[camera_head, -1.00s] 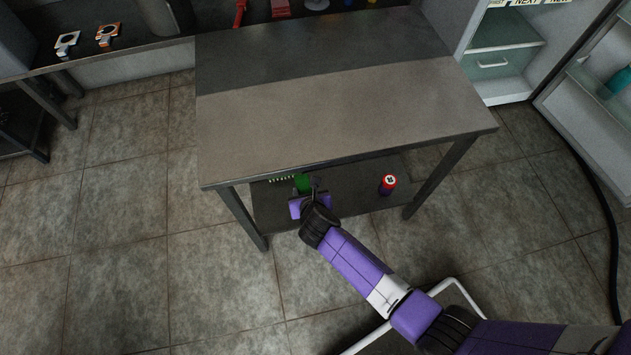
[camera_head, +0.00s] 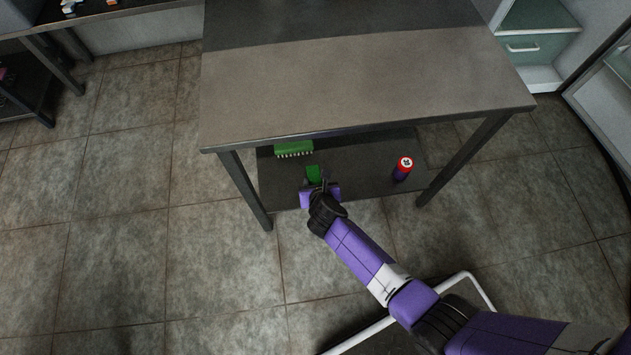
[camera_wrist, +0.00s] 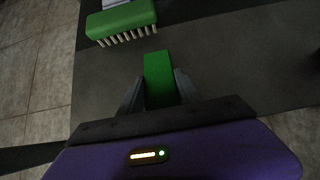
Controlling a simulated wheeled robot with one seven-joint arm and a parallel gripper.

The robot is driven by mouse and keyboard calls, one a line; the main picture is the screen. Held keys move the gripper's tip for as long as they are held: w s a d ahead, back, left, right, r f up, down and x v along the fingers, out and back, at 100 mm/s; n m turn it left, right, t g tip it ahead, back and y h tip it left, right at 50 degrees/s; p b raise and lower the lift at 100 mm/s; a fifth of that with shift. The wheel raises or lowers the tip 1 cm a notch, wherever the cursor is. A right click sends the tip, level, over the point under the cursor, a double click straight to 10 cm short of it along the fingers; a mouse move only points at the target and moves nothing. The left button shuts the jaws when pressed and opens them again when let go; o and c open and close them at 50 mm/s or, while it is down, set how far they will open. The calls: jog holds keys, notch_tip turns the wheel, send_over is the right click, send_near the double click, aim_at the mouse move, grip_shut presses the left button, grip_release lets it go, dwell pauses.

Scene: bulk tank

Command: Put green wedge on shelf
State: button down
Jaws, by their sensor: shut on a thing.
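The green wedge (camera_wrist: 159,77) is a plain green block between the two fingers of my gripper (camera_wrist: 160,85) in the wrist view. My gripper is shut on it. In the head view the wedge (camera_head: 313,173) shows at the tip of my gripper (camera_head: 318,182), over the front part of the table's dark lower shelf (camera_head: 350,180). I cannot tell whether the wedge touches the shelf. The fingers hide part of its sides.
A green brush (camera_head: 294,149) with pale bristles lies behind the wedge on the lower shelf. A red-topped can (camera_head: 403,168) stands to the right. The tabletop (camera_head: 360,90) overhangs the shelf, and table legs (camera_head: 245,188) stand at both sides. Shelf between wedge and can is clear.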

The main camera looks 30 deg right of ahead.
jog(key=shift+f, duration=0.15)
jog(key=c, duration=0.9)
grip_release()
jog(key=shift+o, duration=0.2)
jog(key=shift+r, duration=0.3)
jog(key=p+v, duration=0.6)
jog(key=v, duration=0.6)
jog(key=shift+p, duration=0.4)
jog(key=shift+f, duration=0.15)
